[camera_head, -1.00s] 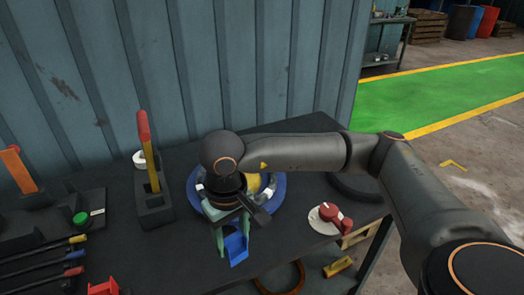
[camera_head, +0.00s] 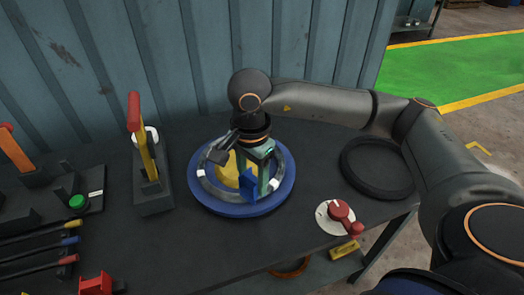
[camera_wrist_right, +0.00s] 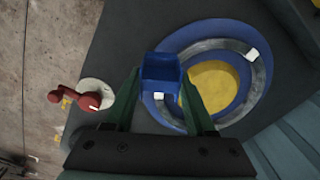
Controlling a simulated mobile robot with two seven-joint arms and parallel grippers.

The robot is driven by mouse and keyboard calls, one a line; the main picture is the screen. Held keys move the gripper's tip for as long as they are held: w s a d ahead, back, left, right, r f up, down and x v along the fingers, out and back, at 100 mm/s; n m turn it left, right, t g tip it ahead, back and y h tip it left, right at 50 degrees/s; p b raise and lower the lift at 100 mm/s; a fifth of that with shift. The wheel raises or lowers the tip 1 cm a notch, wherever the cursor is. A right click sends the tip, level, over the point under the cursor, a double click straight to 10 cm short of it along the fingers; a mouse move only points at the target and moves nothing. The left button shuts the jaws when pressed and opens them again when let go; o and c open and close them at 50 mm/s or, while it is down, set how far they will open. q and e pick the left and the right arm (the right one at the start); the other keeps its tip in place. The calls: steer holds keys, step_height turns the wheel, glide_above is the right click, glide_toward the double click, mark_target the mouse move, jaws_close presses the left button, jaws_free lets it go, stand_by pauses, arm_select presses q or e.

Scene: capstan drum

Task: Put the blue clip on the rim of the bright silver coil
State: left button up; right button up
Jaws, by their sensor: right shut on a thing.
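The bright silver coil (camera_head: 207,190) is a ring with white bands lying on a blue disc (camera_head: 225,208), around a yellow hub (camera_head: 228,172). My right gripper (camera_head: 258,178) has green fingers and is shut on the blue clip (camera_head: 248,187). In the head view the clip appears over the front right part of the coil. In the right wrist view the blue clip (camera_wrist_right: 160,72) sits between the fingertips and overlaps the left side of the coil (camera_wrist_right: 261,75). Whether clip and rim touch, I cannot tell. My left gripper is out of view.
A yellow upright with a red top (camera_head: 134,112) stands left of the disc. A red-handled switch (camera_head: 341,210) is at the front right, and a dark ring (camera_head: 350,178) lies behind it. Tools line the left. A corrugated wall (camera_head: 200,60) closes off the back.

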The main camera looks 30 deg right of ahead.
steer(key=m, duration=0.3)
steer(key=d+m, duration=0.1)
steer(key=m, duration=0.1)
steer(key=shift+w+r, duration=0.3)
steer(key=shift+r, duration=0.1)
steer(key=m, duration=0.3)
steer(key=m+p, duration=0.1)
steer(key=m, duration=0.1)
steer(key=shift+w+d+r, duration=0.25)
steer(key=shift+d+r, duration=0.05)
steer(key=shift+d, duration=0.1)
steer(key=shift+w+d+f+m+b, duration=0.15)
steer(key=shift+d+f+m+b, duration=0.35)
steer(key=shift+m, duration=1.45)
steer(key=shift+w+d+f+m+b, duration=0.2)
steer(key=shift+f+m, duration=0.55)
steer(key=shift+m, duration=1.15)
steer(key=shift+w+d+f+m+b, duration=0.15)
steer(key=shift+d+f+m+b, duration=0.35)
steer(key=shift+m, duration=1.45)
steer(key=shift+a+f+b, duration=0.15)
steer(key=shift+f+b, duration=0.75)
steer(key=shift+f, duration=0.5)
steer(key=shift+f+b, duration=0.35)
steer(key=o, duration=1.4)
